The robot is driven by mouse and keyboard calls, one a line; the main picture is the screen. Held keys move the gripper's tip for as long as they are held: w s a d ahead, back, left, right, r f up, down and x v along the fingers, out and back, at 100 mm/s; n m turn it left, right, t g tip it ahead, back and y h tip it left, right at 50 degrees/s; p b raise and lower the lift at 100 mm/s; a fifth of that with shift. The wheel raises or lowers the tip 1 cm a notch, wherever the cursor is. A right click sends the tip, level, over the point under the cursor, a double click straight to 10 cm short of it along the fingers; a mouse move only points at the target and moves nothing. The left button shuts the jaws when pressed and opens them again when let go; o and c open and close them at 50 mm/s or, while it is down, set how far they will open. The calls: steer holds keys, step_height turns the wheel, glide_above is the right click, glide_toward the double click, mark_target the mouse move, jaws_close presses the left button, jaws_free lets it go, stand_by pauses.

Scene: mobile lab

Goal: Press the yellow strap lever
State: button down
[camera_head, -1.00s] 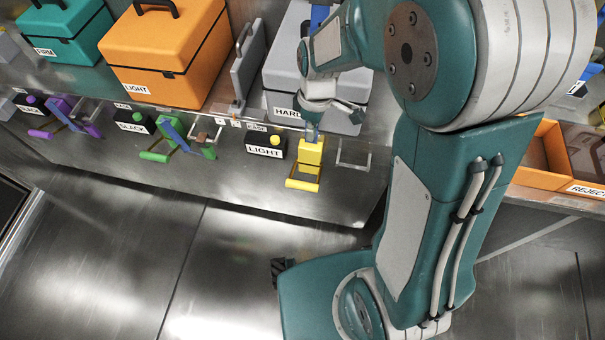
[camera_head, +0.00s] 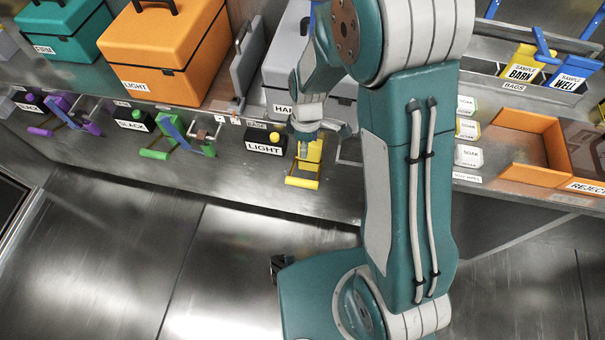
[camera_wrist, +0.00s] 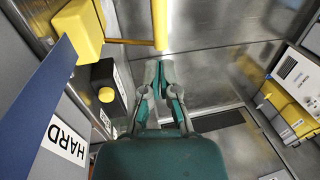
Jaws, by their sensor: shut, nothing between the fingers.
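The yellow strap lever (camera_head: 302,183) sticks out from the front of the bench in the head view, below a yellow block. In the wrist view the lever's yellow bar (camera_wrist: 160,25) and the yellow block (camera_wrist: 78,28) are at the top. My gripper (camera_wrist: 161,64) is shut and empty, with its fingertips close to the end of the bar. I cannot tell whether they touch it. In the head view my gripper (camera_head: 304,150) is in front of the yellow block and hides part of it. A blue strap (camera_wrist: 50,85) crosses the left of the wrist view.
A black box labelled LIGHT with a yellow button (camera_head: 266,141) stands left of the lever. Green (camera_head: 180,140) and purple (camera_head: 68,118) strap levers are farther left. A grey HARD case (camera_head: 285,75) stands behind. An orange reject tray (camera_head: 535,150) is at right. Open floor lies in front.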

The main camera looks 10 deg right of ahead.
mark_target(302, 180)
steer(key=f, duration=0.3)
steer(key=s+f, duration=0.1)
steer(key=f, duration=0.2)
steer(key=s+f, duration=0.1)
steer(key=f, duration=0.2)
steer(key=shift+a+f, duration=0.35)
steer(key=shift+f, duration=0.05)
steer(key=shift+w, duration=0.1)
steer(key=shift+f, duration=0.1)
